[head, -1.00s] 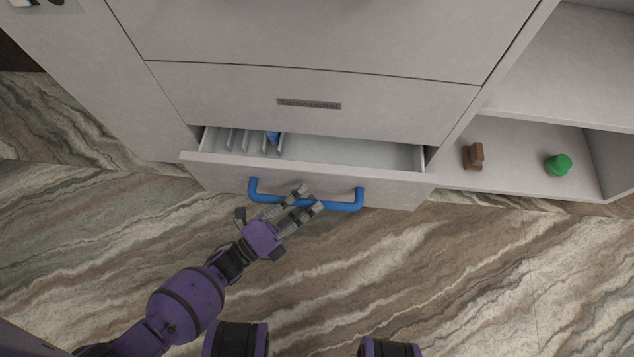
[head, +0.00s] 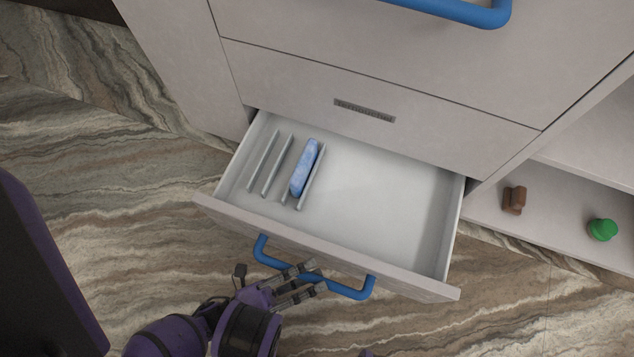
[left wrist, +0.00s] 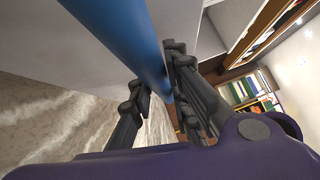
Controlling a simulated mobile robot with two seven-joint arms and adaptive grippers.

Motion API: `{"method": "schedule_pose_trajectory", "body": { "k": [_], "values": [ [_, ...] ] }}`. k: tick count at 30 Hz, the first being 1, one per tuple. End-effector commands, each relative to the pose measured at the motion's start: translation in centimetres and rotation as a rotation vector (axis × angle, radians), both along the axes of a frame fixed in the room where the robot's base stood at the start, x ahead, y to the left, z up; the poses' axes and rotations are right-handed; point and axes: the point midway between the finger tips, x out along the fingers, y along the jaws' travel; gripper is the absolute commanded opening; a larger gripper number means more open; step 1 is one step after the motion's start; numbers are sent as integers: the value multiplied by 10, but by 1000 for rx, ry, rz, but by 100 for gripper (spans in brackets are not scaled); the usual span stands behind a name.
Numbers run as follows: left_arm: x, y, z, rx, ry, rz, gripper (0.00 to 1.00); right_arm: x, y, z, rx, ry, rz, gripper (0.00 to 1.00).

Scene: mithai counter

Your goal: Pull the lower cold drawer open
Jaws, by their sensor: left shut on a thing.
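The lower cold drawer (head: 380,205) is pulled well out of the grey counter in the head view, its inside in plain sight. Its blue bar handle (head: 345,290) runs across the front. My left gripper (head: 308,277) is shut on this handle, left of its middle. In the left wrist view the blue handle (left wrist: 125,40) passes between the dark fingers of the left gripper (left wrist: 160,85). Upright grey dividers (head: 271,165) stand in the drawer's left part, with a blue slab-like item (head: 304,167) leaning beside them. My right gripper is not in view.
Above the drawer is a grey panel with a dark vent (head: 364,110), and higher up another blue handle (head: 460,10). An open shelf at right holds a brown object (head: 514,199) and a green object (head: 602,229). Marbled floor lies in front.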

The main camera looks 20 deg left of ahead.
Motion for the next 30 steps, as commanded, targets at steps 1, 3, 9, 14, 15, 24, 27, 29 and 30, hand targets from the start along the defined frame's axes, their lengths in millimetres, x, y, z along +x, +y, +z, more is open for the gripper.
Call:
{"method": "schedule_pose_trajectory", "body": {
  "k": [1,3,9,14,15,24,27,29,30],
  "values": [
    [-8,2,-1,5,2,2,0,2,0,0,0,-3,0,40],
    [-15,2,-1,4,1,2,0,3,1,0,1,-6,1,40],
    [-28,2,-1,4,1,3,0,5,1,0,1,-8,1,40],
    [-32,2,-1,4,1,3,0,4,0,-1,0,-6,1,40],
    [-32,2,-1,4,1,3,0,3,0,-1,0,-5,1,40],
    [-32,2,-1,4,1,4,0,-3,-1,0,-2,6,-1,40],
    [-32,2,-1,4,1,4,27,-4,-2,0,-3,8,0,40],
    [-32,2,-1,4,1,3,35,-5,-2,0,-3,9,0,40],
    [-32,2,-1,3,1,3,36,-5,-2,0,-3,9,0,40]
  ]
}}
